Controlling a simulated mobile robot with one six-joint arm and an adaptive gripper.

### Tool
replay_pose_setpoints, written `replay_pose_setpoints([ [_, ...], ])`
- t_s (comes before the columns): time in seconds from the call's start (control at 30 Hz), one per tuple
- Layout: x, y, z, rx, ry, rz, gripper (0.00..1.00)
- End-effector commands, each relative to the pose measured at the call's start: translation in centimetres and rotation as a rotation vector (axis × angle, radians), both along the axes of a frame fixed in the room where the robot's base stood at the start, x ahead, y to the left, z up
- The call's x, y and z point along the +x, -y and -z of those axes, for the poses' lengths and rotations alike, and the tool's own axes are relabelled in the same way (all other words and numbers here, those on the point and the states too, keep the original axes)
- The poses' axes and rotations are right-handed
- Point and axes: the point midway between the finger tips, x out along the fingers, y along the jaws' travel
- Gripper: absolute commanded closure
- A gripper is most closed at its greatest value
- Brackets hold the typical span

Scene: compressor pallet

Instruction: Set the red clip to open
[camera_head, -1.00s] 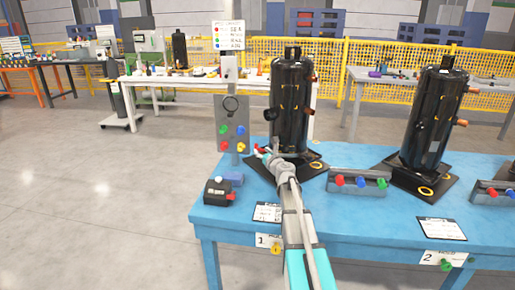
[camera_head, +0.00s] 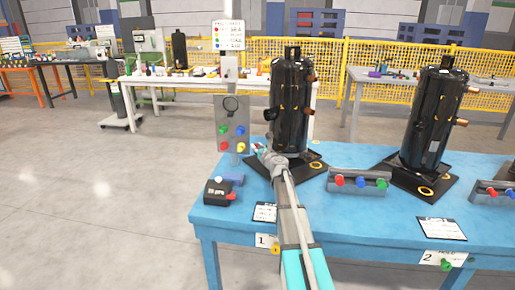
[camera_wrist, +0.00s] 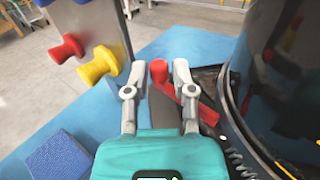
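The red clip (camera_wrist: 159,73) is a red lever at the foot of the black compressor (camera_wrist: 272,95) in the wrist view. Its rounded end shows between my fingertips, and its other part runs down to the right behind the right finger. My gripper (camera_wrist: 160,70) is open, with a gap on both sides of that end. Whether a finger touches the clip, I cannot tell. In the head view my gripper (camera_head: 262,150) is at the left front of the left compressor (camera_head: 290,105), and it mostly hides the clip.
A grey panel (camera_head: 231,112) with coloured knobs stands close left of my gripper. Its red knob (camera_wrist: 68,48) and yellow knob (camera_wrist: 100,66) show in the wrist view. A blue block (camera_wrist: 60,158) and a dark button box (camera_head: 219,192) are on the blue table (camera_head: 340,212).

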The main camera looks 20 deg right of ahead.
Motion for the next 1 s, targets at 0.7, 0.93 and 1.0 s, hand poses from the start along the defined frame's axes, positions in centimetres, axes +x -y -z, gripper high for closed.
replay_pose_setpoints([
  [0.7, -0.04, 0.01, -0.01, 0.001, 0.000, -0.005, 1.00],
  [0.93, -0.07, 0.00, -0.01, 0.001, 0.000, -0.013, 1.00],
  [1.0, -0.08, 0.00, -0.01, 0.001, 0.000, -0.016, 1.00],
])
